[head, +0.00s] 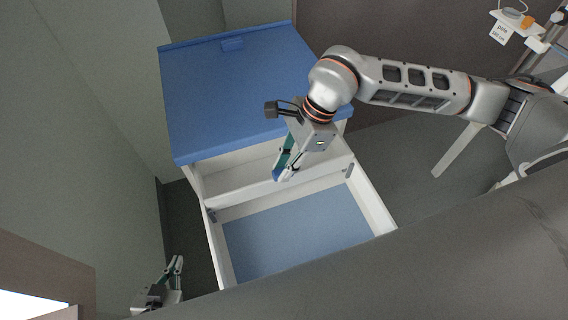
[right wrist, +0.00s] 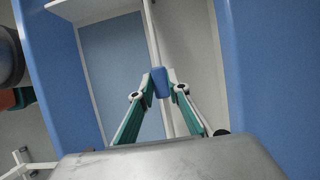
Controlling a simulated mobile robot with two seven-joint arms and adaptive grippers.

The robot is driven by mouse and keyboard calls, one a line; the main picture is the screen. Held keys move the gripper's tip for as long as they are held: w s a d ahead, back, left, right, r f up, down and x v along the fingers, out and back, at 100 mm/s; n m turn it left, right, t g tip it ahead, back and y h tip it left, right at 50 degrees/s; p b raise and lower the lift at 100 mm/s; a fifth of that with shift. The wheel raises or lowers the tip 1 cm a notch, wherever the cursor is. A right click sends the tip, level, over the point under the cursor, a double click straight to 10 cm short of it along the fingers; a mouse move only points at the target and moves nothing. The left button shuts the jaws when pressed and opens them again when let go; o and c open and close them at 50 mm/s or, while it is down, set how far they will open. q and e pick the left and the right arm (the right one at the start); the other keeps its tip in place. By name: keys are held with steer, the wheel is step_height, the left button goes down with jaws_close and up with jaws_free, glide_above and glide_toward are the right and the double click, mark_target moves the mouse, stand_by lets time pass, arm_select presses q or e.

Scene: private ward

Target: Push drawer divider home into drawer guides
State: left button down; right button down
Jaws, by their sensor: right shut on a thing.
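The drawer divider (head: 248,194) is a white panel that spans the open drawer (head: 222,262) from side to side, with a blue tab (right wrist: 161,82) at its top edge. My right gripper (head: 283,176) is shut on this tab, and its fingers hide part of it in the head view. Small grey drawer guides show on the drawer's inner sides, one at left (head: 211,215) and one at right (head: 348,171), by the divider's ends. I cannot tell how deep the ends sit in them. My left gripper (head: 180,275) is low at left, outside the drawer and apart from it; its opening is unclear.
The blue-topped cabinet (head: 228,95) stands behind the open drawer. The blue drawer floor (head: 300,230) in front of the divider is bare. A wall (head: 80,120) rises at left. A white stand with small items (head: 515,22) is at the far right.

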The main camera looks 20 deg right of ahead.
arm_select(q)
steer(key=shift+s+f, duration=0.15)
steer(key=shift+f, duration=0.25)
arm_select(e)
steer(key=shift+f, duration=0.4)
arm_select(q)
steer(key=shift+s+f+b, duration=0.1)
steer(key=shift+f+b, duration=0.35)
steer(key=shift+b, duration=0.1)
arm_select(e)
steer(key=shift+f, duration=0.55)
arm_select(q)
steer(key=shift+f, duration=0.2)
arm_select(e)
steer(key=shift+f, duration=0.35)
arm_select(q)
steer(key=shift+s+f+b, duration=0.25)
steer(key=shift+f+b, duration=0.25)
steer(key=shift+b, duration=0.1)
arm_select(e)
steer(key=shift+f, duration=0.8)
steer(key=c, duration=1.8)
jaws_free()
steer(key=shift+r, duration=0.1)
steer(key=shift+c, duration=0.2)
